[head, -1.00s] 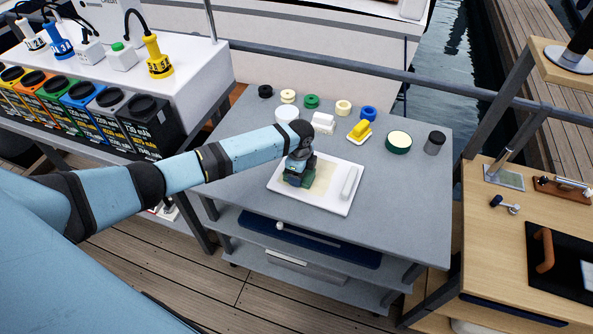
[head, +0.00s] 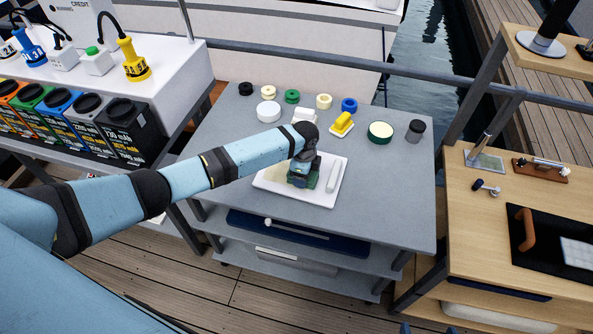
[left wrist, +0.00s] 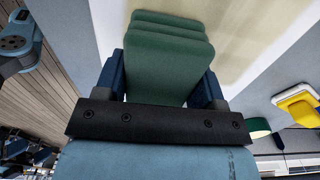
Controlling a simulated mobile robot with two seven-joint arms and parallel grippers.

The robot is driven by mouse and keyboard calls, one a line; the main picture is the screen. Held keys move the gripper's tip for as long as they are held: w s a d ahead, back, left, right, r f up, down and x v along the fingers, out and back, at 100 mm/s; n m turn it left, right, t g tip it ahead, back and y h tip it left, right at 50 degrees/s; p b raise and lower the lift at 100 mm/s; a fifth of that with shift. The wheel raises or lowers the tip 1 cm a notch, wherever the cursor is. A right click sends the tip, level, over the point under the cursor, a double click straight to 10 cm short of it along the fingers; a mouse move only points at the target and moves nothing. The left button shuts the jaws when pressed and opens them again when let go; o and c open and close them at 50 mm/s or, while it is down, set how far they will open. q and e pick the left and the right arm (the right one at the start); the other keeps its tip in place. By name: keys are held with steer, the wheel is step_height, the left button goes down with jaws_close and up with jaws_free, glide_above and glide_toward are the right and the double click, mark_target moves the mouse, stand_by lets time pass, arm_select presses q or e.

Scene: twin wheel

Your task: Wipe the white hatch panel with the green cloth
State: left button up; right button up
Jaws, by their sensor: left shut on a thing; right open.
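The white hatch panel (head: 318,199) lies flat on the grey table, with a raised white handle (head: 334,175) on its right side. A pale yellowish smear (head: 272,178) shows on it left of my left gripper, and also in the left wrist view (left wrist: 238,40). My left gripper (head: 303,172) is shut on the green cloth (left wrist: 165,60), a folded pad, over the panel close to the handle. The cloth appears to touch the panel; its underside is hidden. Only a small blue tip of my right gripper (head: 405,328) shows at the bottom edge, open, well away from the panel.
On the grey table (head: 385,205), a yellow brush (head: 342,123), a green-rimmed round tin (head: 380,131), a dark cup (head: 415,131) and several coloured rolls stand behind the panel. A wooden bench (head: 470,240) is at right. The table right of the panel is clear.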

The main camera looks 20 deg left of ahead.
arm_select(q)
steer(key=d, duration=0.2)
steer(key=shift+w+d, duration=0.1)
steer(key=shift+d, duration=0.25)
steer(key=a, duration=0.2)
steer(key=a+p, duration=0.1)
steer(key=a, duration=0.1)
steer(key=shift+s+a+p, duration=0.2)
steer(key=shift+a+p, duration=0.05)
steer(key=shift+p, duration=0.05)
steer(key=shift+a, duration=0.3)
